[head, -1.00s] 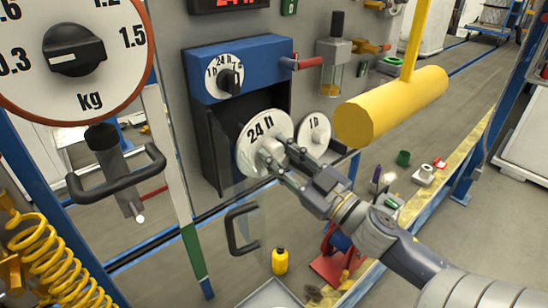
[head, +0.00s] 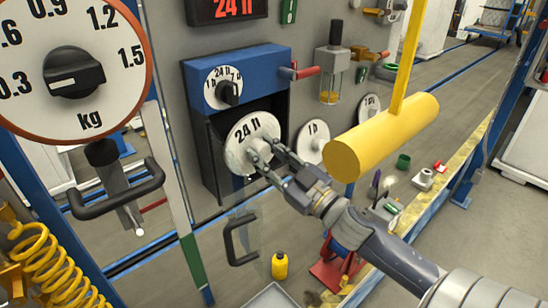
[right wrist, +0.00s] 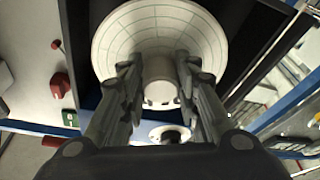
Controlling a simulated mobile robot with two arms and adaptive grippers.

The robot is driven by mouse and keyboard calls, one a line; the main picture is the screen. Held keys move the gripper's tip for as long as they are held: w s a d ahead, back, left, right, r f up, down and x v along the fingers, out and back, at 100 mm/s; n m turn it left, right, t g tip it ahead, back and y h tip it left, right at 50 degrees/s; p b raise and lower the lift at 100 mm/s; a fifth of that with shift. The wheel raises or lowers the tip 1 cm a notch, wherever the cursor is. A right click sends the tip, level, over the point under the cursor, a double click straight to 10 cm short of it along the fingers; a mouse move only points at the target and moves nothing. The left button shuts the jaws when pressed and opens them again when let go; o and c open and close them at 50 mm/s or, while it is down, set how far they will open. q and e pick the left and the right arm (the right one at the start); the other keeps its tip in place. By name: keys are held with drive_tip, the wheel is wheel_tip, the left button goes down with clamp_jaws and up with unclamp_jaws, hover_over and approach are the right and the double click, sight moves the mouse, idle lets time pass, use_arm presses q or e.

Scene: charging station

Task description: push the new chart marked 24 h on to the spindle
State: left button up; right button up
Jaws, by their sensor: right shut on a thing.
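The white round chart marked 24 h (head: 248,131) is in front of the dark opening of the recorder box (head: 203,140), below its blue top, in the head view. My right gripper (head: 264,157) is shut on the hub of this chart. In the right wrist view the chart's gridded face (right wrist: 160,30) fills the top, and its pale hub (right wrist: 160,80) lies between the fingers of my right gripper (right wrist: 160,88). The spindle is hidden behind the chart, so I cannot tell whether the two touch. My left gripper is not in view.
A chart marked 1 h (head: 313,135) and another round chart (head: 368,107) hang to the right on the grey panel. A yellow cylinder on a rod (head: 385,137) juts out above my right arm. A clear flap with a black handle (head: 240,240) hangs below the box.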

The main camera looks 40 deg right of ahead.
drive_tip(key=shift+w, duration=0.6)
idle(0.3)
drive_tip(key=shift+r+p, duration=0.1)
drive_tip(key=shift+p, duration=0.7)
idle(0.9)
drive_tip(key=shift+w+a+p, duration=0.15)
drive_tip(key=shift+w, duration=0.85)
drive_tip(key=shift+w+a+p, duration=0.1)
drive_tip(key=shift+w+p, duration=0.05)
drive_tip(key=shift+w, duration=0.85)
drive_tip(key=o, duration=1.2)
drive_tip(key=shift+c, duration=0.2)
